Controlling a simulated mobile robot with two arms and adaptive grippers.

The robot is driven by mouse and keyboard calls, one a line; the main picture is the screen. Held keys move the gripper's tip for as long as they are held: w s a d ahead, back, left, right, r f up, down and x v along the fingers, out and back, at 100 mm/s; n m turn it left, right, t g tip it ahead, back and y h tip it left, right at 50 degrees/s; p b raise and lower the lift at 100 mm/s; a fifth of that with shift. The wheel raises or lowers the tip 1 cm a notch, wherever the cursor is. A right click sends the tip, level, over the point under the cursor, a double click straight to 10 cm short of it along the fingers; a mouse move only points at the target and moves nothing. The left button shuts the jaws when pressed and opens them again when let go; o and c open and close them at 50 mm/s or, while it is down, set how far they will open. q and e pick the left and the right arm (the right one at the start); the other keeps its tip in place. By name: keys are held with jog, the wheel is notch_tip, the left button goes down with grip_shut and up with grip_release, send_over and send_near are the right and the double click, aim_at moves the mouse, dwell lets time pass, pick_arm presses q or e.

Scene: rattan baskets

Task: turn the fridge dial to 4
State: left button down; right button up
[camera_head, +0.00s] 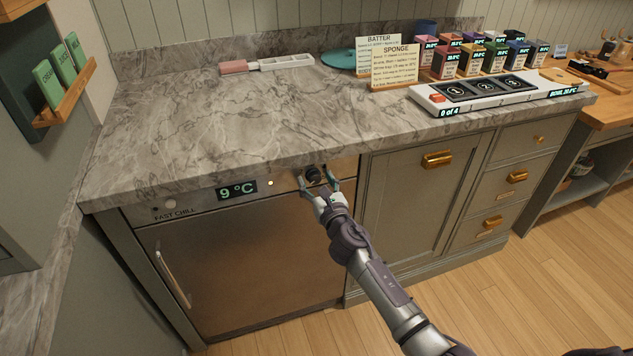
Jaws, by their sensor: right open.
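The fridge (250,270) is a brushed steel front under the marble counter, with a bar handle on its left side. Its top panel has a display (237,190) reading 9 °C, a small lit light and a button marked FAST CHILL. The dark round fridge dial (313,174) is at the right end of this panel. My right gripper (319,183) is open, with one finger on each side of the dial. I cannot tell whether the fingers touch it. The dial's marks are too small to read. My left gripper is not in view.
The marble counter (220,120) overhangs just above the dial. Cupboards with brass handles are right of the fridge. The wooden floor in front is clear.

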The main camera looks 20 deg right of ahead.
jog(key=c, duration=1.2)
jog(key=shift+o, duration=0.2)
